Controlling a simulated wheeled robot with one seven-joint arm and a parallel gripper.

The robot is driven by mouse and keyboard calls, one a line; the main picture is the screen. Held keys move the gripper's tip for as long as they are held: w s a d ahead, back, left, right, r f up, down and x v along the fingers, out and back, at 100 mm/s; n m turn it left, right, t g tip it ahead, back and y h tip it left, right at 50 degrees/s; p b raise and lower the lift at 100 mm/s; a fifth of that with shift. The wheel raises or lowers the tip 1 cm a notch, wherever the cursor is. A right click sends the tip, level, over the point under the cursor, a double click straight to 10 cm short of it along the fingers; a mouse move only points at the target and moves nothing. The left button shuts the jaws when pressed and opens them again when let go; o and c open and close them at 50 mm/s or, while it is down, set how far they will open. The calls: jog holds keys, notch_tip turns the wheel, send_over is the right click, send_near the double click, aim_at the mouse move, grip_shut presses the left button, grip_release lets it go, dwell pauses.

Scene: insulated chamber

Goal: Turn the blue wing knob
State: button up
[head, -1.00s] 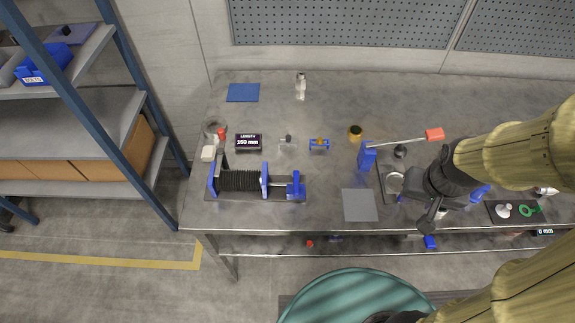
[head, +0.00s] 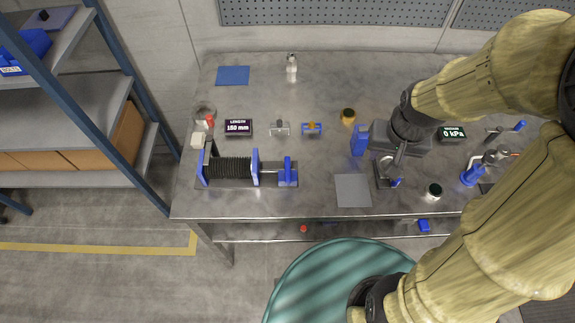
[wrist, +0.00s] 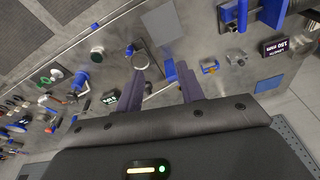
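A blue winged part (head: 288,172), which looks like the wing knob, stands at the right end of the black bellows rig (head: 228,170) on the bench. It also shows at the top of the wrist view (wrist: 272,12). My gripper (wrist: 161,72) is open and empty, its two fingers apart above the bench. It is to the right of the bellows rig, close to a blue block (head: 359,141), which appears beyond the fingertips in the wrist view (wrist: 170,70). In the head view my wrist hides the fingertips.
A LENGTH display (head: 238,127) reads 150 mm behind the rig. Small grey and blue fittings (head: 312,128) and a brass-topped knob (head: 348,116) stand nearby. A grey plate (head: 353,190) lies in front. A 0 kPa display (head: 452,134) is at right. The back of the bench is mostly clear.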

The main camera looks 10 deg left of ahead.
jog(key=w+a+f+n+g+b, duration=0.15)
jog(key=w+a, duration=0.35)
jog(key=a, duration=0.7)
send_over(288, 168)
notch_tip(288, 168, down, 3)
jog(key=shift+s+n+g, duration=0.2)
jog(key=shift+n+g, duration=0.15)
jog(key=shift+w+a, duration=0.1)
notch_tip(288, 168, down, 17)
jog(key=p, duration=0.3)
jog(key=shift+f, duration=0.15)
grip_shut()
